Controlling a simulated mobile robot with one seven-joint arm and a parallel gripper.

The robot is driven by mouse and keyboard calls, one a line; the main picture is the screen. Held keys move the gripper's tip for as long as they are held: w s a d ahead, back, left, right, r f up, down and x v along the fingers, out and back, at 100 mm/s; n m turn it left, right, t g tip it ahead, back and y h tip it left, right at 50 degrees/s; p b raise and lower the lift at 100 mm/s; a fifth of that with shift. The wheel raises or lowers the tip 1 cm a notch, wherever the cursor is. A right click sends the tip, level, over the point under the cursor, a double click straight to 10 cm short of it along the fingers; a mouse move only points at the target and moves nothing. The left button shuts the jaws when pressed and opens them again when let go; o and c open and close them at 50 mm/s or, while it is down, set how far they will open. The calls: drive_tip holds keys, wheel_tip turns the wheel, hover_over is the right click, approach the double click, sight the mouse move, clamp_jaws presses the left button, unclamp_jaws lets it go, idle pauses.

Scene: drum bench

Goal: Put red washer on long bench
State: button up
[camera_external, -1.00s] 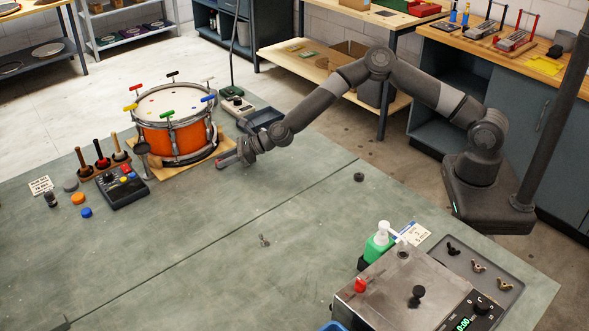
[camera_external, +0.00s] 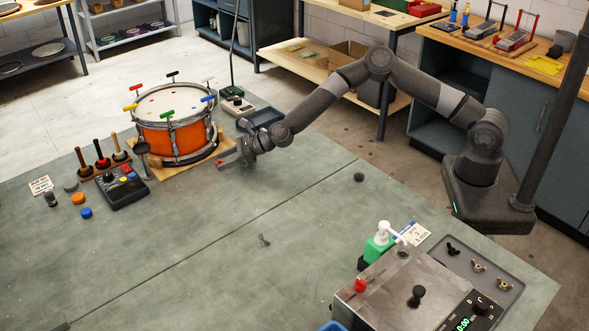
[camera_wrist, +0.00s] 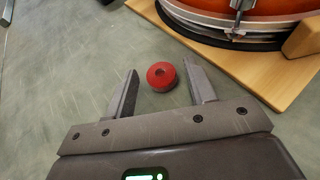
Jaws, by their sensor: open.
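In the external view my gripper (camera_external: 222,164) is low over the long bench (camera_external: 190,230), just right of the drum. The washer is only a small red spot there, largely hidden by the gripper.
The orange drum (camera_external: 190,138) stands on a wooden board close by. A keypad box (camera_external: 122,188), mallets and coloured knobs are to the left. A metal machine (camera_external: 400,290) and green bottle (camera_external: 376,246) stand at the front right. The bench middle is mostly clear.

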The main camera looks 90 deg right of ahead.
drive_tip(key=v, duration=1)
drive_tip(key=shift+s+d, duration=0.1)
drive_tip(key=shift+s, duration=0.3)
drive_tip(key=shift+s+r, duration=0.3)
drive_tip(key=shift+s, duration=0.25)
drive_tip(key=s+a+r+n+g, duration=0.2)
drive_tip(key=s+a+r+n, duration=0.15)
drive_tip(key=s+n, duration=0.5)
drive_tip(key=s+a+r+n+g, duration=0.3)
drive_tip(key=s+r+n, duration=0.1)
drive_tip(key=s+n, duration=0.4)
drive_tip(key=s+d+r+n+h, duration=0.1)
drive_tip(key=s+r+n, duration=0.3)
drive_tip(key=s, duration=0.7)
drive_tip(key=s+d+r+n+g+h, duration=0.1)
drive_tip(key=s+d+r+n, duration=0.3)
drive_tip(key=s+n, duration=0.3)
drive_tip(key=s+d+r+n+g+h, duration=0.1)
drive_tip(key=s+d+r+n, duration=0.2)
drive_tip(key=s, duration=1.4)
wheel_tip(320, 180, up, 2)
drive_tip(key=n, duration=0.3)
drive_tip(key=shift+d+r, duration=0.2)
